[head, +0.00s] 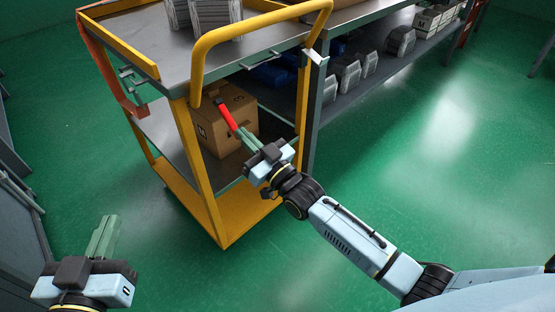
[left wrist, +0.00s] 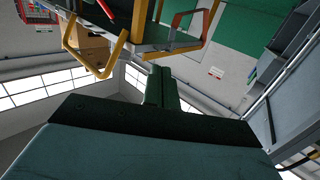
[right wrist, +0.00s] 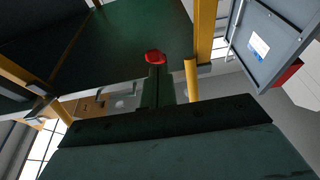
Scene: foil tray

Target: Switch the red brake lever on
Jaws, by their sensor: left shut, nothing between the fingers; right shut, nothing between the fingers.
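The red brake lever (head: 228,114) stands out at the near side of the yellow cart, tilted, with a dark tip at its upper end. My right gripper (head: 243,133) is shut and empty, its fingertips at the lever's lower end. In the right wrist view a red end of the lever (right wrist: 154,57) shows right at the fingertips (right wrist: 158,70). I cannot tell whether they touch. The lever's mount is hidden behind my gripper. My left gripper (head: 106,226) is shut and empty, low at the left, well apart from the cart.
The cart (head: 206,197) has a yellow handle (head: 250,34) above my right gripper. A cardboard box (head: 212,140) sits on its lower shelf, and grey stacked pieces (head: 214,14) stand on top. A shelf unit (head: 352,98) stands behind. The green floor at right is clear.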

